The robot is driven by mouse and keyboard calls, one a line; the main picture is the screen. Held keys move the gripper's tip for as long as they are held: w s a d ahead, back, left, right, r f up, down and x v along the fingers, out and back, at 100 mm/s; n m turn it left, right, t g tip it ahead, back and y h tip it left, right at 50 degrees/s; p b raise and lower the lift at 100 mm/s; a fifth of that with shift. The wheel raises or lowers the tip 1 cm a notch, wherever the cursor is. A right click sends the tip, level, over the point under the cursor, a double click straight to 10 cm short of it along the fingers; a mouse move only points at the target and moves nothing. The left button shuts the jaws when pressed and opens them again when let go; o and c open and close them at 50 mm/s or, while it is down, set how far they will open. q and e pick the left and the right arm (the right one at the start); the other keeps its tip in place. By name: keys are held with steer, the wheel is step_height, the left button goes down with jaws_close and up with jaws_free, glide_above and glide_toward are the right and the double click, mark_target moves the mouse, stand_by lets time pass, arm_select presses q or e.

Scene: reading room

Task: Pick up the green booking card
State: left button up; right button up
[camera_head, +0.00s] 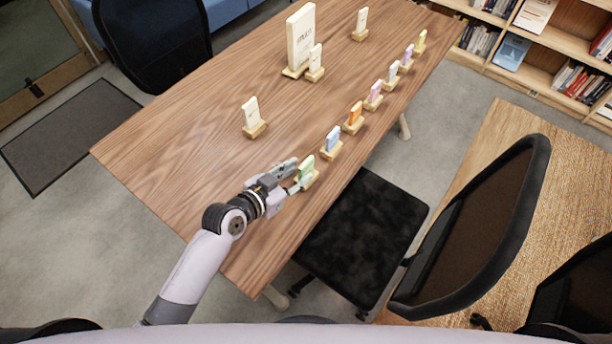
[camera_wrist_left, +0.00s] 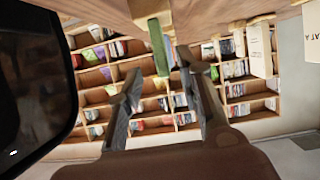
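The green booking card (camera_head: 306,167) stands upright in a small wooden holder (camera_head: 311,181) near the table's long right edge. My left gripper (camera_head: 294,177) is at the card's left side, close to the tabletop, with its two fingers spread. In the left wrist view the green card (camera_wrist_left: 158,45) shows in the gap between the open fingers of the left gripper (camera_wrist_left: 160,72). I cannot tell whether its edge is within the fingertips or just beyond them. No grip on it shows. My right gripper is not in view.
A blue card (camera_head: 333,138) and an orange card (camera_head: 355,112) stand nearest in a row of several cards. A white card (camera_head: 251,111) stands alone on the wooden table (camera_head: 190,150). A black chair (camera_head: 365,235) is close to the table's right edge.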

mark_target(306, 172)
arm_select(q)
steer(key=x, duration=0.5)
steer(key=shift+w+a+f, duration=0.1)
steer(key=shift+a+f, duration=0.05)
steer(key=shift+f, duration=0.15)
steer(key=shift+c, duration=0.5)
jaws_close()
